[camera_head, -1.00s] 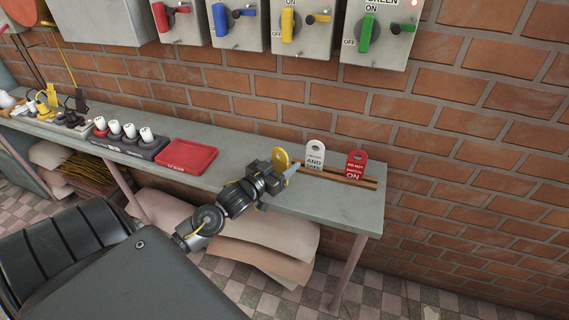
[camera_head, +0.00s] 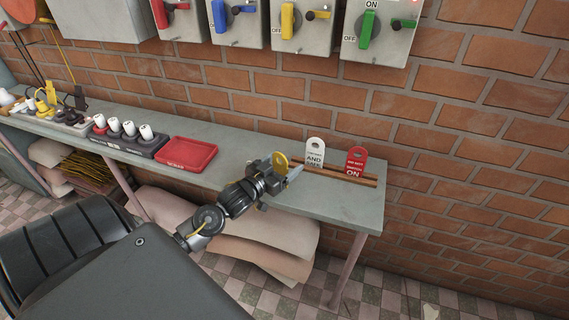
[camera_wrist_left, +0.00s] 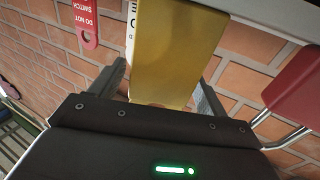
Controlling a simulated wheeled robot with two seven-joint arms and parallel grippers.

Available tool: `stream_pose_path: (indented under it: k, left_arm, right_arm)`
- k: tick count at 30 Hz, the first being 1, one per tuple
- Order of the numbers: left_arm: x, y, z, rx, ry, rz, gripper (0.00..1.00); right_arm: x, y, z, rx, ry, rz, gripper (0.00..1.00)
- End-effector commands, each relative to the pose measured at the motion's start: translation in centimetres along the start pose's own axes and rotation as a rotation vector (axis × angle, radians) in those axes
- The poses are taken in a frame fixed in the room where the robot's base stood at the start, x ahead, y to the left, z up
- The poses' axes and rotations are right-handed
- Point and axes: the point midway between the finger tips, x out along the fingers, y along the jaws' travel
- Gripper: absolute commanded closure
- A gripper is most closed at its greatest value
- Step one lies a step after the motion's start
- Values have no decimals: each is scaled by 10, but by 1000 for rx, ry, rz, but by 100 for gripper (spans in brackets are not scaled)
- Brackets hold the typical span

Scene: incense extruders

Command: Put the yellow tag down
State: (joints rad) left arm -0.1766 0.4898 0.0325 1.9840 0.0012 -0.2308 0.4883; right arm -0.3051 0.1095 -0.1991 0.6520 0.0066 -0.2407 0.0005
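The yellow tag (camera_head: 281,161) stands at the left end of the wooden rack; its lower part is hidden behind my left gripper. In the left wrist view the yellow tag (camera_wrist_left: 175,50) fills the space between the fingers, its face toward the camera. My left gripper (camera_head: 289,175) is at the tag, and its fingers (camera_wrist_left: 162,85) stand apart on either side with narrow gaps showing. The white tag (camera_head: 315,153) and the red tag (camera_head: 356,162) stand in the rack to the right. My right gripper is out of view.
The wooden rack (camera_head: 340,173) lies on the grey bench (camera_head: 335,205) against the brick wall. A red tray (camera_head: 187,155) and a dark holder (camera_head: 130,145) with white-topped items are to the left. Switch boxes (camera_head: 375,35) hang above. The bench's front right is clear.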

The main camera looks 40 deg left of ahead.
Motion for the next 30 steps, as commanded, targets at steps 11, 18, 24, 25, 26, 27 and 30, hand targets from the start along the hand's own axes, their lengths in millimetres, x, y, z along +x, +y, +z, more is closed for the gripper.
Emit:
stream_pose_path:
  k: [11, 18, 24, 25, 26, 27, 30]
  left_arm:
    - [0, 0, -17, 3, 2, 1, 24]
    - [-54, 0, -9, 0, -4, 0, 24]
    - [-94, 0, -10, 0, -4, 1, 24]
    - [-98, 0, -10, 0, -3, 1, 24]
    - [-102, 0, -11, 0, -2, 1, 24]
    - [-107, 0, -10, 0, -3, 1, 24]
    - [-115, 0, -11, 0, -1, 0, 24]
  right_arm:
    - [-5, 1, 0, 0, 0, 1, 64]
    - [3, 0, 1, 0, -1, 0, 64]
    - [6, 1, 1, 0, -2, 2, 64]
    - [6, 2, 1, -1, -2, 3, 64]
    - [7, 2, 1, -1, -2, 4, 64]
    - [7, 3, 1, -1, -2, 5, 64]
    - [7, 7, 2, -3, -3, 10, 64]
